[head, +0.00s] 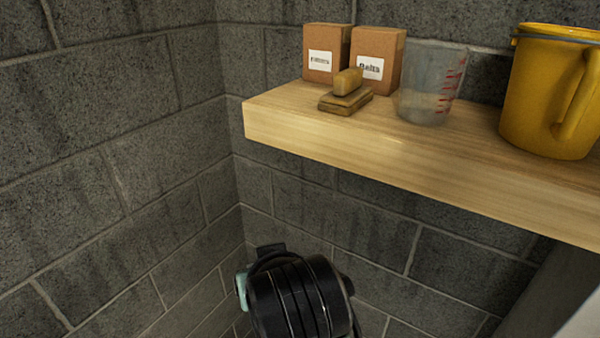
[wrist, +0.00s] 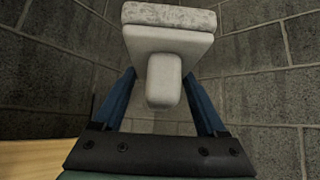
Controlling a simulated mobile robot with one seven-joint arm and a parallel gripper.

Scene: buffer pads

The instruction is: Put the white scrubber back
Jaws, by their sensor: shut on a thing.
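The white scrubber (wrist: 165,45) is in my gripper (wrist: 165,82) in the wrist view. It has a pale block body, a rounded handle nearest me and a speckled grey-white pad at the far end. The blue fingers are shut on its sides. In the head view only the black wrist part of my arm shows, low in the middle, below the shelf; the fingers and the white scrubber are hidden there. A tan scrubber (head: 345,92) of similar shape rests on the wooden shelf (head: 330,142).
Two brown boxes with labels (head: 326,52) (head: 376,60) stand behind the tan scrubber. A clear measuring cup (head: 430,85) and a yellow pitcher (head: 550,90) stand to the right. The shelf's left end has bare wood. Grey block walls (head: 120,150) meet in a corner beside it.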

